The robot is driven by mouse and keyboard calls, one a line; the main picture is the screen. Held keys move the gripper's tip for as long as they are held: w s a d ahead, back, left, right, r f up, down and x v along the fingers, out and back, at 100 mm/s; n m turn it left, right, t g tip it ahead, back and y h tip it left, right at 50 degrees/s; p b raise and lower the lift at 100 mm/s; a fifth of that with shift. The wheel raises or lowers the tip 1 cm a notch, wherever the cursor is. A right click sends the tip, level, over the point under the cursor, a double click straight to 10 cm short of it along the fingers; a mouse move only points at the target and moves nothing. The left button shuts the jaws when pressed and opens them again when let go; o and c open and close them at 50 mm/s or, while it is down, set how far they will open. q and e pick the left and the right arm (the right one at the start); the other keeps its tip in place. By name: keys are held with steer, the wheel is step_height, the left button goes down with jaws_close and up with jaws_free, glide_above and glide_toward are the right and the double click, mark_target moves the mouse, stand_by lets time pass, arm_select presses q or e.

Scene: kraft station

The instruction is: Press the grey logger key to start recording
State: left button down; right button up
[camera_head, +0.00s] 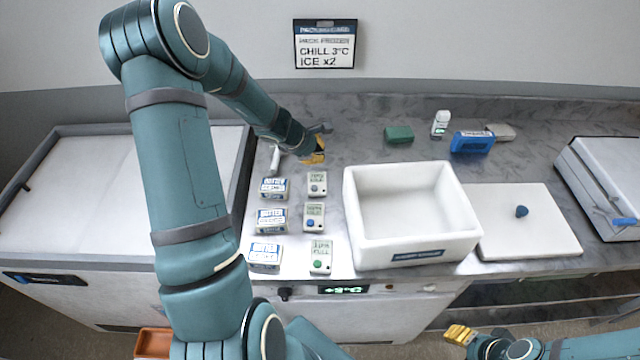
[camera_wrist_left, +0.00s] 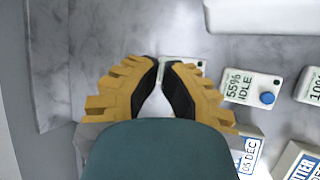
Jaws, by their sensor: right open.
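Three small white loggers stand in a column on the marble counter. The far logger (camera_head: 317,184) shows no bright key in the head view, and its key colour is too small to tell. The middle logger (camera_head: 314,217) has a blue key; it reads 55% IDLE in the left wrist view (camera_wrist_left: 242,86). The near logger (camera_head: 321,257) has a green key. My left gripper (camera_head: 315,151) is just behind the far logger, its fingertips nearly together and empty. In the left wrist view its fingertips (camera_wrist_left: 161,64) partly hide the far logger (camera_wrist_left: 183,64). My right gripper (camera_head: 460,335) is open at the lower right.
Several white boxes with blue labels (camera_head: 272,221) stand left of the loggers. A white bin (camera_head: 358,235) stands close on their right. A white board (camera_head: 540,240) with a dark blue knob (camera_head: 522,211) lies further right. A green block (camera_head: 398,134) and a blue item (camera_head: 472,142) lie behind.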

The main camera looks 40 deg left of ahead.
arm_select(q)
steer(key=shift+s, duration=0.25)
steer(key=b, duration=0.6)
glide_above(317, 186)
steer(key=f, duration=0.7)
steer(key=shift+w+a+f, duration=0.2)
steer(key=shift+w+a, duration=0.15)
steer(key=shift+w, duration=0.05)
steer(key=shift+f+b, duration=0.6)
steer(key=shift+f, duration=0.1)
steer(key=shift+f+b, duration=0.4)
steer(key=shift+b, duration=0.15)
steer(key=shift+f+b, duration=0.5)
steer(key=shift+b, duration=0.1)
stand_by(0.5)
steer(key=shift+r, duration=0.2)
steer(key=shift+r+p, duration=0.75)
